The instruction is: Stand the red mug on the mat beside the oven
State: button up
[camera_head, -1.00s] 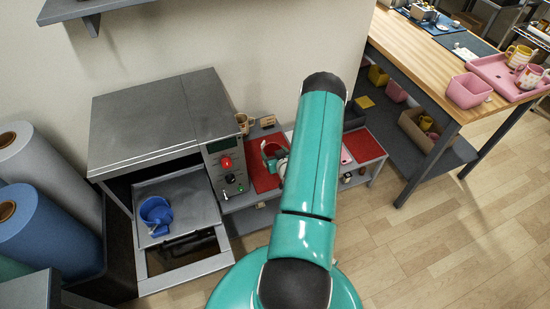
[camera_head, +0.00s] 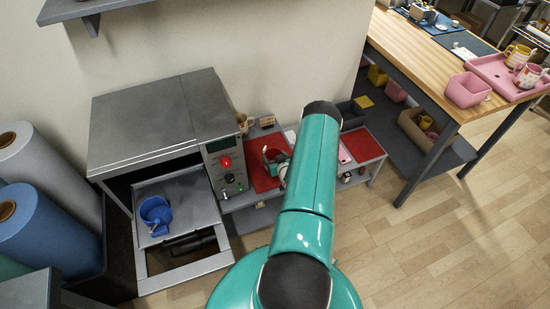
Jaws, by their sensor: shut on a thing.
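The red mug (camera_head: 272,154) is over the red mat (camera_head: 257,179) beside the grey oven (camera_head: 160,115). Its dark opening faces up towards the camera. My gripper (camera_head: 281,170) is at the mug's right side, shut on it, and is largely hidden behind my teal arm. I cannot tell whether the mug's base touches the mat, as red lies against red.
The oven's front is open, with a blue mug (camera_head: 156,212) on its pulled-out grey tray (camera_head: 190,189). A tan mug (camera_head: 242,121) stands behind the mat. Another red mat (camera_head: 362,147) lies farther right.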

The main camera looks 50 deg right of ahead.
jog(key=o, duration=1.6)
jog(key=shift+f, duration=0.1)
jog(key=shift+c, duration=0.2)
jog(key=shift+s+a+r, duration=0.15)
jog(key=shift+s+r, duration=0.05)
jog(key=shift+r, duration=0.05)
jog(key=v, duration=1.1)
jog(key=shift+s+r, duration=0.15)
jog(key=shift+s, duration=0.1)
